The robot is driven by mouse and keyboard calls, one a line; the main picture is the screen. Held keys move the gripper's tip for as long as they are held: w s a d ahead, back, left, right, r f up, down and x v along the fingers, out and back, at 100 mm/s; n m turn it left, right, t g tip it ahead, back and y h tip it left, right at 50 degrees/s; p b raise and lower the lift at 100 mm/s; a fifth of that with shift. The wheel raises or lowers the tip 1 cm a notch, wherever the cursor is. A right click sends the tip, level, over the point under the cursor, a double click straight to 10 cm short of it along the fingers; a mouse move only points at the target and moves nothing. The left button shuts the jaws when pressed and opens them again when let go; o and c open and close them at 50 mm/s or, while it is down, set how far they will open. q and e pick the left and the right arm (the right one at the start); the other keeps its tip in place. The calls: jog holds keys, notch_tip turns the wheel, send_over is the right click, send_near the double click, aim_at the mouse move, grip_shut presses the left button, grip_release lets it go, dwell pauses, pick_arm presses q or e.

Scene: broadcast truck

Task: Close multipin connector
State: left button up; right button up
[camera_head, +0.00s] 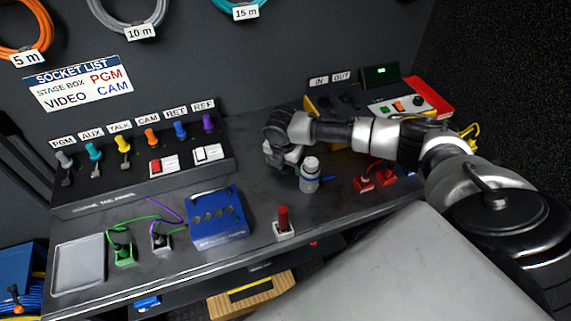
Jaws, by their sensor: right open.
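My right arm reaches in from the right, and its gripper (284,159) points down over the middle of the bench, open. Just right of it a white and grey cylinder with a blue band (310,177) stands upright on the bench; I cannot tell if they touch. I cannot tell for sure which item is the multipin connector. A yellow and dark unit (318,106) at the back under the IN and OUT labels is partly hidden behind my right arm. My left gripper is out of view.
A labelled panel with coloured plugs (145,160) lines the back left. A blue box (218,217), a grey tray (78,263), green (124,253) and white-grey connectors (160,242) and a red-handled switch (283,222) stand along the front. Red connectors (375,178) lie right. Bare bench lies between.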

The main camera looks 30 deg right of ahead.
jog(key=c, duration=1)
jog(key=shift+r, duration=0.15)
notch_tip(320, 180, up, 10)
jog(key=shift+f, duration=0.1)
dwell(0.3)
